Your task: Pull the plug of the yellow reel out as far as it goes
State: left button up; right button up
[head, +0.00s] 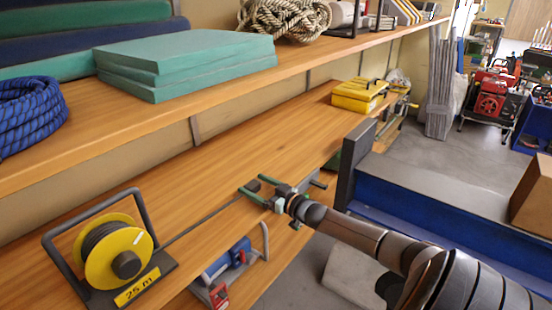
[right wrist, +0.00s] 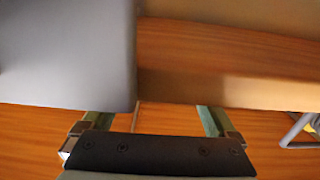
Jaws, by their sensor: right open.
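The yellow reel (head: 115,255), marked "25 m", stands on the lower wooden shelf at the left of the head view. Its dark cable (head: 205,217) runs out straight to the right, ending at a small dark plug (head: 253,187). My right gripper (head: 254,185) is open, its green fingers at either side of the plug. I cannot tell whether they touch it. In the right wrist view the open fingers (right wrist: 158,112) show over wood, with a thin line between them; the plug is not clear there. My left gripper is not in view.
A blue reel (head: 230,262) sits lower, below the shelf's front edge. The upper shelf (head: 200,88) with green boards (head: 185,60) overhangs behind. A yellow case (head: 360,95) stands farther along. In the right wrist view a large blurred grey shape (right wrist: 65,50) fills the upper left.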

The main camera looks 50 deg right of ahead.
jog(key=s+d+p, duration=0.1)
jog(key=s+p, duration=0.2)
jog(key=s, duration=0.8)
jog(key=shift+s, duration=0.15)
dwell(0.3)
